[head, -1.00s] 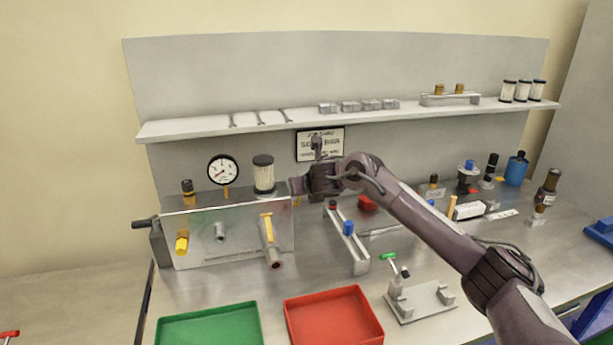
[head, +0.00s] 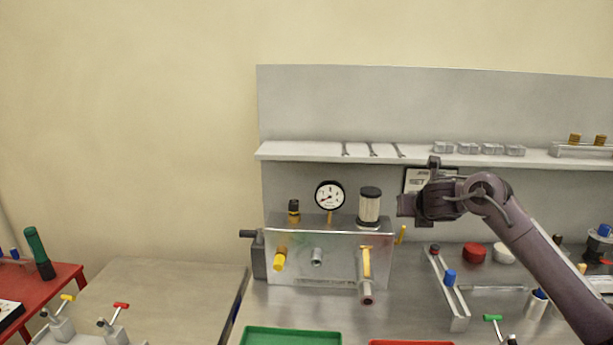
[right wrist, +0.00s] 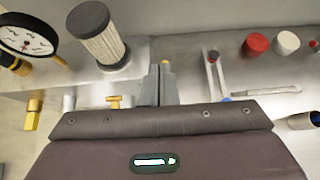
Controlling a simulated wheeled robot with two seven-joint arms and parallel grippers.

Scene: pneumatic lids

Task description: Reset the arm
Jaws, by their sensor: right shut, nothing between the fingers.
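My right arm (head: 540,255) comes in from the right in the head view. Its gripper (head: 405,205) is raised in front of the back panel, just right of the filter cylinder (head: 369,205) on the metal box (head: 335,262). In the right wrist view my right gripper (right wrist: 160,84) has its fingers together with nothing between them. It looks apart from the filter and the box. My left gripper is not in view.
A pressure gauge (head: 329,195) stands on the box, with yellow fittings on its front. A shelf (head: 300,150) runs behind. Green (head: 290,336) and red (head: 410,342) trays lie in front. The beige table (head: 170,290) has bare room.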

